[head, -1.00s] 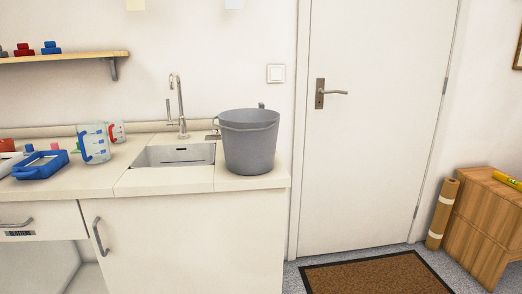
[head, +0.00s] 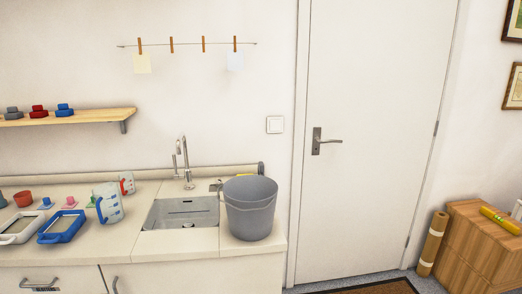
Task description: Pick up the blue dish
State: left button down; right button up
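The blue dish (head: 62,237) is a shallow rectangular tray with a blue rim and a paler inside. It rests on the pale countertop at the left of the head view, left of the sink. A similar white dish (head: 14,239) lies just left of it, close to the picture's edge. A clear measuring jug with a blue handle (head: 110,205) stands to its right. Neither of my grippers is in view.
A sink (head: 180,211) with a tap and a grey bucket (head: 250,215) are further right on the counter. Small coloured items (head: 69,203) and a jug with a red handle (head: 127,184) sit behind the dish. A shelf (head: 65,118) hangs above. A closed door (head: 372,140) is at right.

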aim_at(62, 227)
jog(key=u, duration=1.35)
